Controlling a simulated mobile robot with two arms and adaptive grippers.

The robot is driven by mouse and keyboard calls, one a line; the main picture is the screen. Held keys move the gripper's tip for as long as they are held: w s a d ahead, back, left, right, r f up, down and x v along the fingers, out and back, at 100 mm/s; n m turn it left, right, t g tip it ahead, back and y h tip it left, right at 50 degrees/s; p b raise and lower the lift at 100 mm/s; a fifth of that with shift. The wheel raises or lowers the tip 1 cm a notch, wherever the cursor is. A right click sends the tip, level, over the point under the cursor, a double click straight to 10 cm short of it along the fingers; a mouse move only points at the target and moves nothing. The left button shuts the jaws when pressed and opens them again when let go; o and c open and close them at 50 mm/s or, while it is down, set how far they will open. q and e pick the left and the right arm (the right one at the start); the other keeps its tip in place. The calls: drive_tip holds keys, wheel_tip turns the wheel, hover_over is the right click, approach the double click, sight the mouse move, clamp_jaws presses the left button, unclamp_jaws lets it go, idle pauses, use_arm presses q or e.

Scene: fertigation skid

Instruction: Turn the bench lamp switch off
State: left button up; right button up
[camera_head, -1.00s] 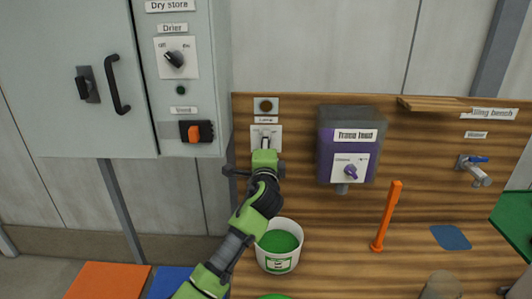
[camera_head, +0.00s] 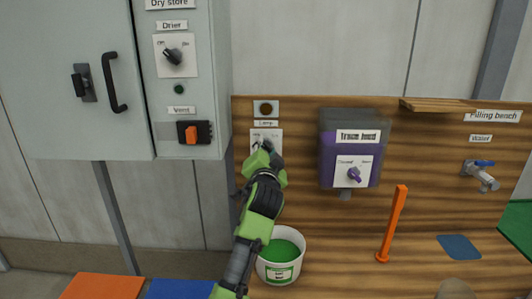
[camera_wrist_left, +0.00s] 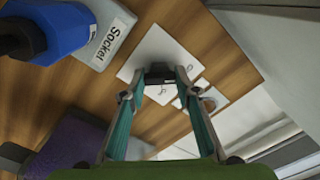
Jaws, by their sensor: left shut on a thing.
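The bench lamp switch is a dark knob (camera_wrist_left: 158,73) on a white plate (camera_head: 258,136) on the wooden back panel, below a small "Lamp" label (camera_head: 265,124). My left gripper (camera_head: 268,146) reaches up to the plate and covers part of it. In the left wrist view, its two fingers (camera_wrist_left: 160,82) are closed on the knob from both sides, with the white plate (camera_wrist_left: 152,46) behind. The plate's markings are too small to read. The round lamp indicator (camera_head: 265,108) above looks dark brown. My right gripper is not in view.
A purple tank (camera_head: 348,150) with its own knob hangs to the right. A white bucket of green material (camera_head: 280,271) stands below my left arm. The grey dry store cabinet (camera_head: 70,80) is at left.

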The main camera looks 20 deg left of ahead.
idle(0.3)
use_arm(q)
drive_tip(key=o, duration=1.1)
drive_tip(key=v, duration=0.7)
drive_tip(key=shift+s+d, duration=0.1)
drive_tip(key=shift+s, duration=0.15)
